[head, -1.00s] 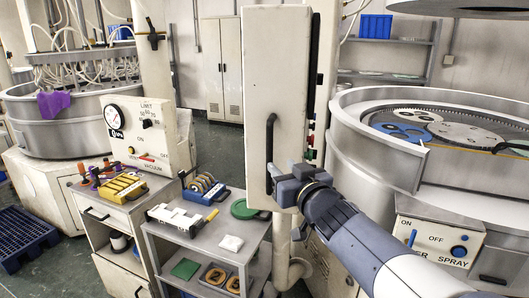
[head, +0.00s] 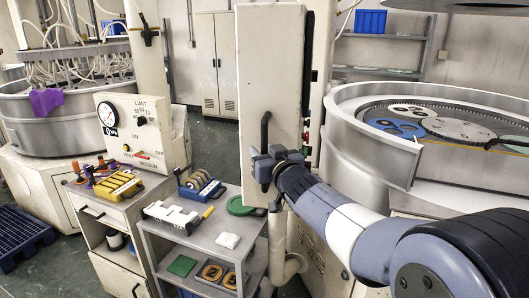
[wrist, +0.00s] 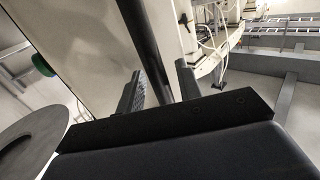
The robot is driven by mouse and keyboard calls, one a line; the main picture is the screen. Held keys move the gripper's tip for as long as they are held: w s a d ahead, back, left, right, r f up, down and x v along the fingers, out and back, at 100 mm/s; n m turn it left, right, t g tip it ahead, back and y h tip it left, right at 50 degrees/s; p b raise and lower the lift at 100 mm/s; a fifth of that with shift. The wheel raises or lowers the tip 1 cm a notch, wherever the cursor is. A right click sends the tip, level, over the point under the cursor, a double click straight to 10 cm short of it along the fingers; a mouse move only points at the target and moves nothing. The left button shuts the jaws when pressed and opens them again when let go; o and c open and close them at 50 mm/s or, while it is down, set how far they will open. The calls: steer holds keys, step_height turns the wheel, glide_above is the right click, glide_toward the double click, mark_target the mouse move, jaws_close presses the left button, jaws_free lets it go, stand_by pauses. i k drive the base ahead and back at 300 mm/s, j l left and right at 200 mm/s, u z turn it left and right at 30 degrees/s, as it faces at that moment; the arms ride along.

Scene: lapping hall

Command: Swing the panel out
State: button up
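The panel (head: 271,70) is a tall pale box-like slab in the middle of the head view, standing upright. A black bar handle (head: 265,133) runs vertically on the lower part of its face. My gripper (head: 263,166) is at the lower end of this handle. In the wrist view the handle (wrist: 145,45) passes between my two fingers (wrist: 160,90), with a gap visible beside it, so the fingers look open around it. The panel's face (wrist: 85,40) fills the upper left of the wrist view.
A trolley (head: 190,236) with tools and a green disc (head: 240,206) stands just below and left of the panel. A large round lapping machine (head: 350,135) stands close at right. A gauge box (head: 140,130) is at left. Green floor shows between the gauge box and panel.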

mark_target(270, 37)
steer(key=j+z, duration=0.25)
steer(key=j, duration=0.35)
steer(key=i+j, duration=0.15)
steer(key=j, duration=0.25)
steer(key=i+j, duration=0.15)
steer(key=j, duration=0.2)
